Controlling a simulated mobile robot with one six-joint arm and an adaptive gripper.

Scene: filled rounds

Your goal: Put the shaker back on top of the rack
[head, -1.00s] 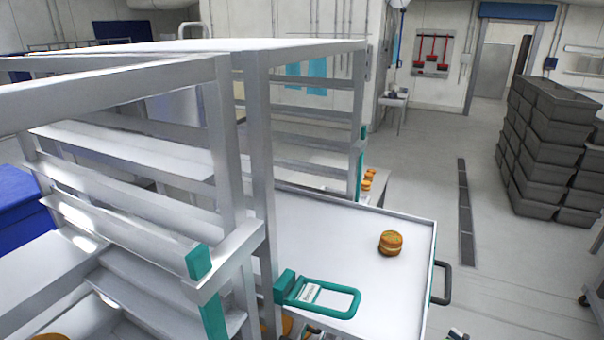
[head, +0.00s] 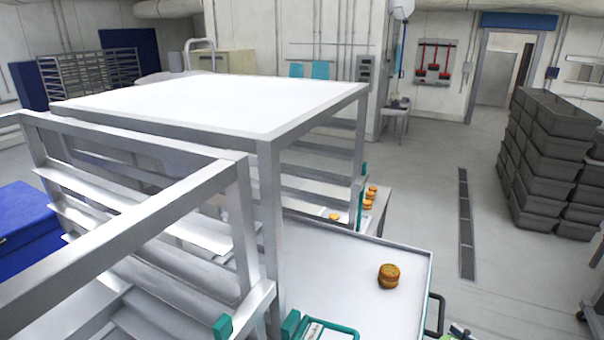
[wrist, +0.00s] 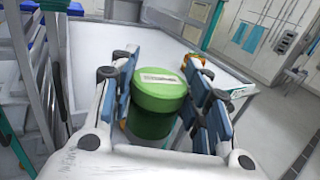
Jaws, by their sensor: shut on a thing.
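The shaker (wrist: 157,103) is a green cylinder with a pale label on its lid. In the wrist view my gripper (wrist: 162,84) is shut on it, with blue-padded fingers on both sides. In the head view only a small piece of my gripper with some green shows at the bottom edge, right of the white tray. The rack (head: 215,100) is a pale metal frame with a broad, flat, bare top, at the left and middle of the head view. My gripper is to the right of the rack and apart from it. The shaker's underside is hidden.
A white tray (head: 335,265) juts out at the rack's right, with a filled round (head: 389,276) on it. A teal-handled item (head: 320,330) lies at its near edge. An open frame (head: 130,215) stands in front of the rack. Grey crates (head: 550,150) are stacked at right.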

